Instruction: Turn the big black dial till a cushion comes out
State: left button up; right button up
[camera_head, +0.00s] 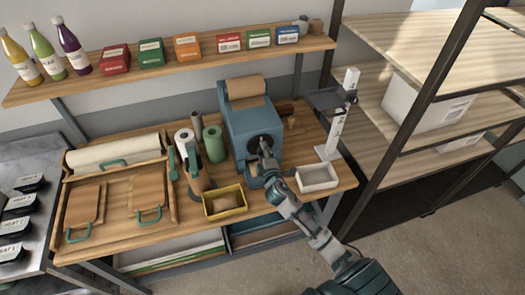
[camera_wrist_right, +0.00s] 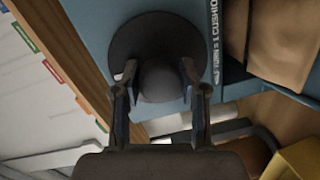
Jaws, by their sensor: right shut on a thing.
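The blue machine (camera_head: 247,112) stands on the wooden bench with a brown paper roll (camera_head: 245,86) on top. Its big black dial (camera_head: 262,144) is on the front face, and shows as a dark disc (camera_wrist_right: 150,38) with a round knob (camera_wrist_right: 162,82) in the right wrist view. My right gripper (camera_head: 265,152) reaches the dial from the front; in the wrist view its fingers (camera_wrist_right: 160,88) are closed on both sides of the knob. Brown paper (camera_wrist_right: 270,42) shows beside the printed word "CUSHION" on the machine. My left gripper is not in view.
A yellow bin (camera_head: 225,203) with brown contents and a white tray (camera_head: 317,178) stand at the bench front, either side of my right arm. A green roll (camera_head: 214,144) and a white stand (camera_head: 338,125) flank the machine. Metal shelving (camera_head: 420,110) rises at the right.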

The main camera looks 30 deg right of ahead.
jog(key=m, duration=0.2)
jog(key=m+p, duration=0.1)
jog(key=m, duration=0.1)
jog(key=shift+f+y, duration=0.3)
jog(key=shift+y, duration=0.1)
jog(key=shift+s+f+m, duration=0.1)
jog(key=shift+f+m, duration=0.05)
jog(key=shift+m, duration=0.15)
jog(key=o, duration=1.1)
jog(key=shift+c, duration=0.2)
jog(key=shift+o, duration=0.5)
jog(key=shift+r, duration=0.2)
jog(key=v, duration=1.1)
jog(key=shift+s, duration=0.4)
jog(key=shift+f, duration=0.1)
